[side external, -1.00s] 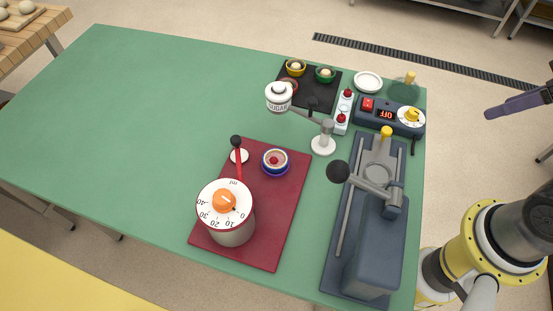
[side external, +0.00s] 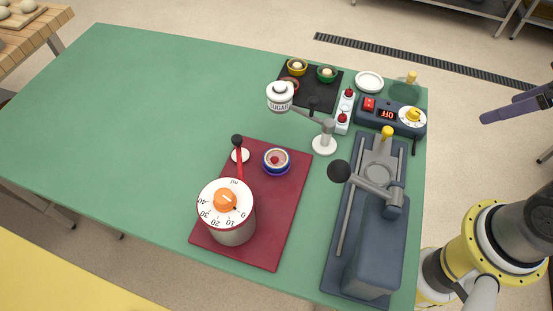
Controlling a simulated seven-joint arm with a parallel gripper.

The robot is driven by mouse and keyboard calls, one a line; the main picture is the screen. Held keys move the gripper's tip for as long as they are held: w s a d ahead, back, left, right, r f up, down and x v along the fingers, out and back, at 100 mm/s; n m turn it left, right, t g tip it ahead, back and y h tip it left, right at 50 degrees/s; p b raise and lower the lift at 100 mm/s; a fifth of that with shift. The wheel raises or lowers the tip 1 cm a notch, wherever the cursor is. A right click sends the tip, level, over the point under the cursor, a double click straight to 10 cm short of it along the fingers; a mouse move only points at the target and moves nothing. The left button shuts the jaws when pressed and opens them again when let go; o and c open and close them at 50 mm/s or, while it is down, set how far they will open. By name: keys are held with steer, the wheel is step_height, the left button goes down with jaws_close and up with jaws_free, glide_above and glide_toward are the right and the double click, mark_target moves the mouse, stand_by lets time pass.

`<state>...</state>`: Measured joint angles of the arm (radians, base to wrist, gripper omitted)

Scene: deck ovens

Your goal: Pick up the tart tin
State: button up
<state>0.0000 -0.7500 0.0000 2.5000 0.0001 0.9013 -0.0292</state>
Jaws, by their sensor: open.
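A small round tin with a blue outer rim, a pale inner ring and a red centre (side external: 276,161) sits on the dark red mat (side external: 282,225). I take it to be the tart tin, though the picture is too small to be sure. My gripper (side external: 513,107) shows only as a dark finger at the right edge, off the table and far from the tins; the rest is cut off.
A dial timer pot (side external: 231,229) and red-handled lever (side external: 239,165) share the red mat. The green table's left half is clear.

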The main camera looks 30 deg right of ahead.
steer(key=w+a+r+n, duration=0.1)
steer(key=w+r+n, duration=0.5)
steer(key=r+n, duration=0.1)
steer(key=w+a+r+n+g+y, duration=0.1)
steer(key=w+a+n+g, duration=0.1)
steer(key=w+a+n, duration=0.65)
steer(key=n+g+h, duration=0.1)
steer(key=n+g, duration=0.3)
steer(key=n, duration=0.2)
glide_above(276, 158)
step_height(276, 158, down, 17)
steer(key=shift+m, duration=0.25)
step_height(276, 158, down, 13)
steer(key=shift+r, duration=0.1)
steer(key=c, duration=1.4)
steer(key=shift+c, duration=0.2)
